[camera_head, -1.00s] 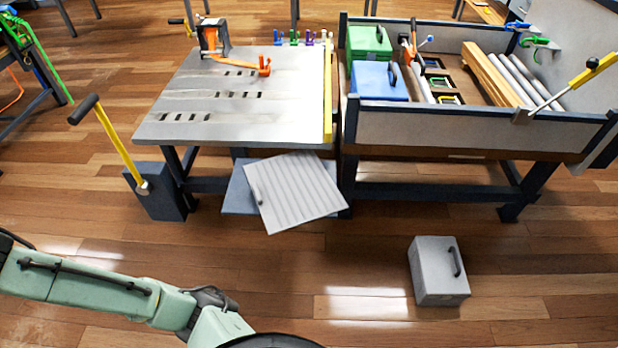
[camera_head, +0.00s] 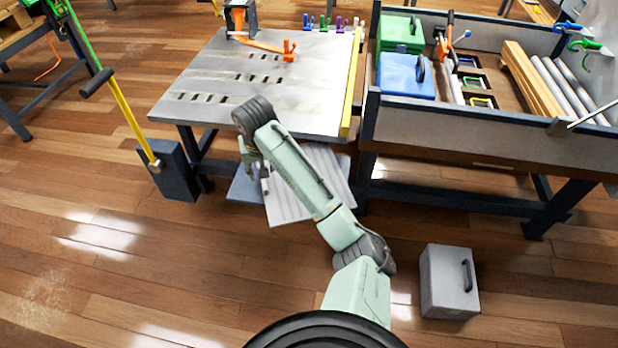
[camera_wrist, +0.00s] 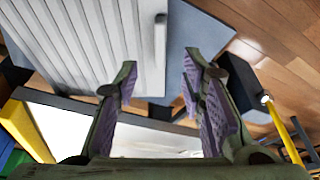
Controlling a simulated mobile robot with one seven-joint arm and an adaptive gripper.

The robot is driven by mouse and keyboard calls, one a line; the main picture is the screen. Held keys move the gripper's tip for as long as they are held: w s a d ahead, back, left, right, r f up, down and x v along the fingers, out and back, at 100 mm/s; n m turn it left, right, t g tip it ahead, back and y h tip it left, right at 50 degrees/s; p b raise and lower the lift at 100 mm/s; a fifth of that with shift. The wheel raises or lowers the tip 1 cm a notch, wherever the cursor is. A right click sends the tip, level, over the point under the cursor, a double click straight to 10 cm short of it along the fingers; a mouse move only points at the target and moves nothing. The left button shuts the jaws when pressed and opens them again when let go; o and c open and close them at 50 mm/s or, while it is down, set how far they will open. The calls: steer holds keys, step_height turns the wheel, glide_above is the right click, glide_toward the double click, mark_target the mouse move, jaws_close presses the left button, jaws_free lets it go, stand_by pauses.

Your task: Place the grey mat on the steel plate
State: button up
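The grey mat (camera_head: 286,208) is a light grey ribbed sheet with a dark handle. It lies askew on a blue-grey board (camera_head: 242,188) low beneath the table edge, partly hidden by my arm. The wrist view shows its ribs (camera_wrist: 90,45) and its handle bar. The steel plate (camera_head: 310,85) is the slotted grey table top above it. My gripper (camera_head: 256,168) is in front of the table's near edge, near the mat's handle side. In the wrist view my gripper (camera_wrist: 157,82) is open, with nothing between its fingers; the handle is just beyond the fingertips.
A yellow strip (camera_head: 350,85) runs along the plate's right edge, and an orange clamp (camera_head: 285,48) stands at the back. A dark block with a yellow lever (camera_head: 135,125) is at the left. A grey box (camera_head: 448,285) sits on the floor. A walled workbench (camera_head: 480,140) adjoins at the right.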

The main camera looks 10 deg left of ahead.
mark_target(263, 180)
steer(key=x, duration=0.4)
steer(key=shift+a, duration=0.1)
steer(key=shift+p+x, duration=0.65)
steer(key=shift+x, duration=2.15)
steer(key=shift+w, duration=0.1)
jaws_close()
steer(key=shift+r, duration=0.1)
